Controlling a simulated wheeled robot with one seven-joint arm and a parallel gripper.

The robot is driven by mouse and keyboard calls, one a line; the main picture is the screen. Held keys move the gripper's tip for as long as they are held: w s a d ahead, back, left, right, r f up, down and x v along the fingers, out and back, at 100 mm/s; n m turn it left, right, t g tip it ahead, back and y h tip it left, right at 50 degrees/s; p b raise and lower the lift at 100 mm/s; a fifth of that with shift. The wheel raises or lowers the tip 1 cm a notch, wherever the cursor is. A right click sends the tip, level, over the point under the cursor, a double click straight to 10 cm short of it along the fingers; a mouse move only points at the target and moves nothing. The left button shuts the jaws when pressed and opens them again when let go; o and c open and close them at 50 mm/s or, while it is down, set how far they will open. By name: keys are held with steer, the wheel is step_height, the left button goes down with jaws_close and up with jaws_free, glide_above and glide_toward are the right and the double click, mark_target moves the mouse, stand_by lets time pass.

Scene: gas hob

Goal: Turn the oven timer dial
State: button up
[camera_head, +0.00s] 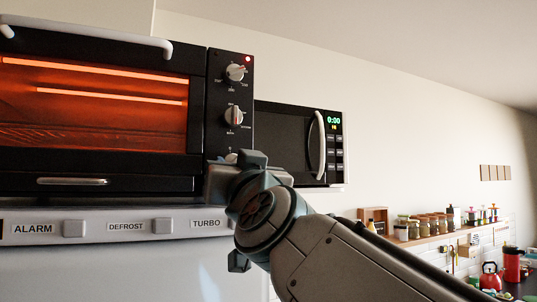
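The toaster oven (95,110) glows orange inside at the left. Its black right-hand panel carries a column of silver dials: an upper dial (235,72), a middle dial (234,116) with a red mark on its pointer, and a lower dial (231,157). The dial labels are too small to read, so I cannot tell which one is the timer. My gripper (232,180) is in front of the panel's bottom end, partly covering the lower dial. Its fingertips are not clearly visible. I cannot tell whether it touches the dial.
A red light (248,59) is lit at the panel's top. A black microwave (290,140) showing 0:00 stands just right of the oven. Below the oven is a pale ledge with ALARM, DEFROST and TURBO buttons (162,226). A shelf of jars (425,226) is far right.

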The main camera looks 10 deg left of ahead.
steer(key=shift+f+m, duration=0.1)
steer(key=shift+m, duration=0.2)
steer(key=o, duration=1)
steer(key=shift+c, duration=0.2)
steer(key=b+v, duration=0.2)
steer(key=v, duration=0.5)
steer(key=shift+s+b, duration=0.25)
steer(key=shift+b, duration=0.15)
